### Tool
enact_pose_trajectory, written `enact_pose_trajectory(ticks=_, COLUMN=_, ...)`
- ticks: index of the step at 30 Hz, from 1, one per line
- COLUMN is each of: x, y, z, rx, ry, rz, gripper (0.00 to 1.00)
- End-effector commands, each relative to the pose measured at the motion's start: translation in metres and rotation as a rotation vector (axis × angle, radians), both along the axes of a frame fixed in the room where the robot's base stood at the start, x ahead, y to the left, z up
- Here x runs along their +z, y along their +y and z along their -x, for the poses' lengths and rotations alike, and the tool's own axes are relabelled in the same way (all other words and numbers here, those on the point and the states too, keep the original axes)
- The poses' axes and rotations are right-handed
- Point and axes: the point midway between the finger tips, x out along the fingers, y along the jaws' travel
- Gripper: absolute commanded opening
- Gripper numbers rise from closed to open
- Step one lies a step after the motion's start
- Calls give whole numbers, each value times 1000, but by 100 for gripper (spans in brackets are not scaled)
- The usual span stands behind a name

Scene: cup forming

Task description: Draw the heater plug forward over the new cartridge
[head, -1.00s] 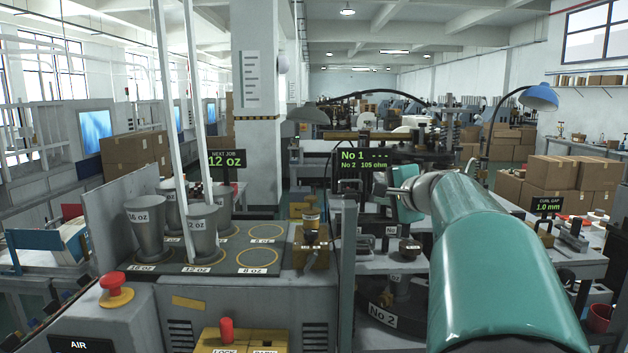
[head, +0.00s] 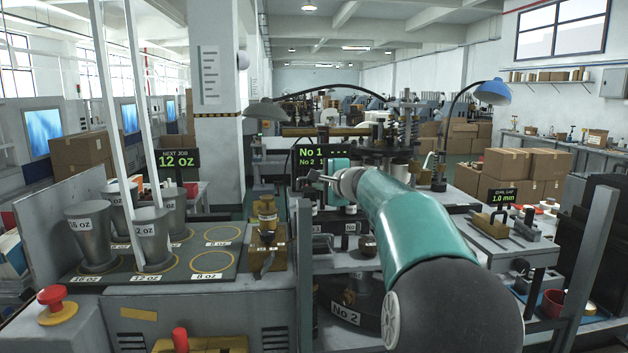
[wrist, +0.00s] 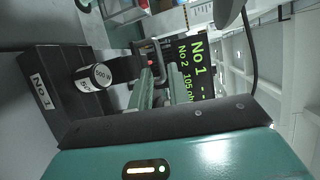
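In the wrist view, a dark block (wrist: 42,90) labelled No 1 lies at the left. A short dark cylinder with a white 500 W label (wrist: 93,77), which looks like the cartridge, sits at it. Beyond the cylinder is a dark part with a grey loop handle (wrist: 149,46), possibly the heater plug. My gripper's two green fingers (wrist: 162,80) reach to this loop, one on each side; whether they press on it is unclear. In the head view my gripper (head: 318,177) is small, in front of the display; the plug and cartridge cannot be made out there.
The green-lettered No 1 / No 2 display (head: 312,157) stands just behind my gripper. A No 2 labelled part (head: 346,312) is lower down. A plate with grey cups (head: 92,238) is at the left. A grey post (head: 590,255) rises at the right.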

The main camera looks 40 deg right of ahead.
Motion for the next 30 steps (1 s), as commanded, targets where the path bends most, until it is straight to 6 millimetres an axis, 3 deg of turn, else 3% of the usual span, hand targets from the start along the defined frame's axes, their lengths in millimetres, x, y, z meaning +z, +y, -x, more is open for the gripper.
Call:
enact_pose_trajectory(ticks=3, x=-4, y=-4, z=-18, rx=2, ry=0, rz=0, gripper=18)
enact_pose_trajectory(ticks=9, x=-6, y=-8, z=-32, rx=2, ry=0, rz=0, gripper=18)
enact_pose_trajectory(ticks=16, x=-6, y=-9, z=-32, rx=0, ry=0, rz=0, gripper=18)
enact_pose_trajectory(ticks=20, x=-6, y=-9, z=-32, rx=0, ry=0, rz=0, gripper=0)
enact_pose_trajectory(ticks=30, x=-5, y=-8, z=-30, rx=0, ry=1, rz=1, gripper=0)
